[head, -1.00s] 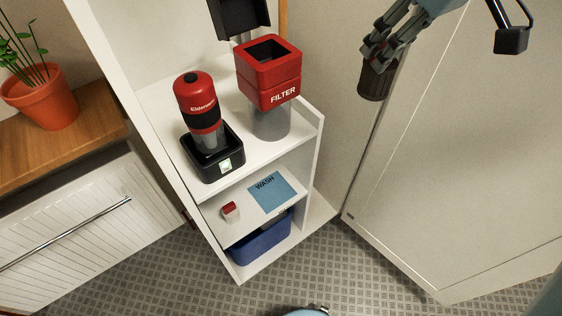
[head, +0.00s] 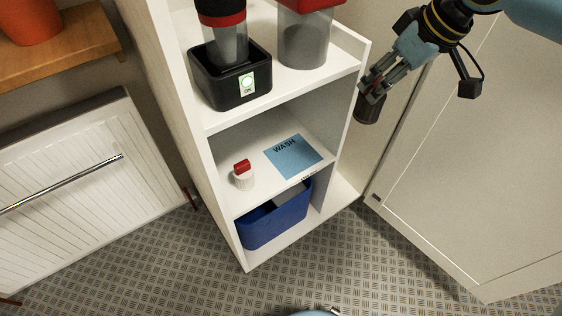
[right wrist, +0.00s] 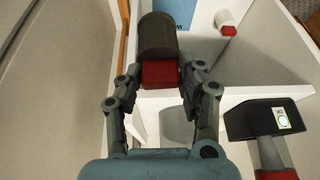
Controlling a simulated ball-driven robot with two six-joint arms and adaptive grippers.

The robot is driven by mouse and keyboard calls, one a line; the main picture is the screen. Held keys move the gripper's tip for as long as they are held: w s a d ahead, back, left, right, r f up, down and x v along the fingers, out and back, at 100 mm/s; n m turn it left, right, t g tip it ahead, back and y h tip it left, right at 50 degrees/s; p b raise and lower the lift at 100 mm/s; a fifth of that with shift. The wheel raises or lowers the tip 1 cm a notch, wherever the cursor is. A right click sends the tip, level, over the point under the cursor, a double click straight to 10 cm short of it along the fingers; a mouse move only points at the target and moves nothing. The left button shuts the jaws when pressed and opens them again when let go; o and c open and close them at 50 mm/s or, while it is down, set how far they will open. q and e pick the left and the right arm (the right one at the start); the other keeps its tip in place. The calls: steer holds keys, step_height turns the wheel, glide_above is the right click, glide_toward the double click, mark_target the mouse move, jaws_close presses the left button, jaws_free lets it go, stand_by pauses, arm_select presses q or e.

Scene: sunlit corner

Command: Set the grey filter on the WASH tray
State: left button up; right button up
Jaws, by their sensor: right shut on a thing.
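The grey filter is a dark grey cylinder (head: 368,108) with a red end block; it also shows in the right wrist view (right wrist: 157,38). My right gripper (head: 374,88) is shut on the red end, seen between its fingers in the right wrist view (right wrist: 161,76). The filter hangs tilted in the air, right of the shelf unit's side panel. The WASH tray (head: 296,158) is a flat blue square with dark lettering on the middle shelf, left of and below the gripper. Its top is bare. My left gripper is not in view.
A small white container with a red lid (head: 243,176) stands left of the tray. The top shelf (head: 285,88) overhangs it, bearing a black charging base (head: 228,88) and a clear canister (head: 305,40). A blue bin (head: 277,219) sits below. A pale panel (head: 470,170) stands right.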

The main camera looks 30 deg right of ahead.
steer(key=s+a+f+b, duration=0.2)
steer(key=s+f, duration=0.1)
steer(key=f, duration=0.8)
steer(key=s+a+f+b, duration=0.1)
steer(key=s+f+b, duration=0.15)
steer(key=f, duration=0.95)
steer(key=shift+m, duration=0.4)
steer(key=w+a, duration=0.1)
steer(key=w, duration=0.4)
steer(key=w+a+b, duration=0.1)
steer(key=w, duration=0.4)
steer(key=w+a+b, duration=0.1)
steer(key=w+a, duration=0.1)
steer(key=w, duration=0.4)
steer(key=shift+w+a+f, duration=0.1)
steer(key=shift+w, duration=0.3)
steer(key=shift+s+f, duration=0.1)
steer(key=shift+f, duration=0.1)
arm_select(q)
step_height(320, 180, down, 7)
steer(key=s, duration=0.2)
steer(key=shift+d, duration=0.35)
arm_select(e)
steer(key=shift+r, duration=0.15)
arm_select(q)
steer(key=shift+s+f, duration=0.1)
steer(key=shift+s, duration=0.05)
